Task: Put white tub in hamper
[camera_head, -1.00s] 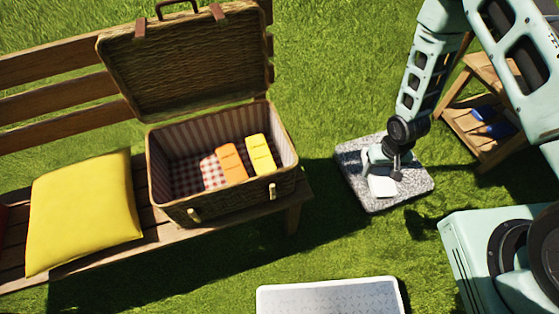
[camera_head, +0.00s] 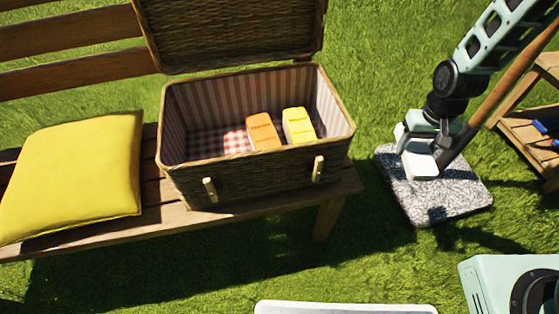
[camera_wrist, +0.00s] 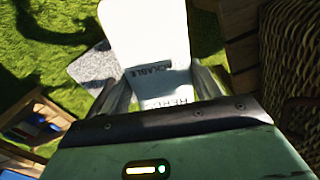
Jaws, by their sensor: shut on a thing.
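The white tub (camera_head: 422,165) is in my gripper (camera_head: 418,150), over the grey stone slab at the right in the head view. In the wrist view the tub (camera_wrist: 145,35) stands out from between the two fingers, with dark lettering on it. My gripper (camera_wrist: 165,92) is shut on it. The hamper (camera_head: 255,175) is an open wicker basket on the wooden bench, left of my gripper, with its lid tipped back. Inside it are an orange carton (camera_head: 262,132) and a yellow carton (camera_head: 298,126) on a red checked lining.
A yellow cushion (camera_head: 75,175) lies on the bench (camera_head: 330,185) left of the hamper. The stone slab (camera_head: 445,200) is on the grass. A wooden shelf (camera_head: 530,130) with blue items stands at far right. A pale tabletop (camera_head: 345,307) shows at the bottom edge.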

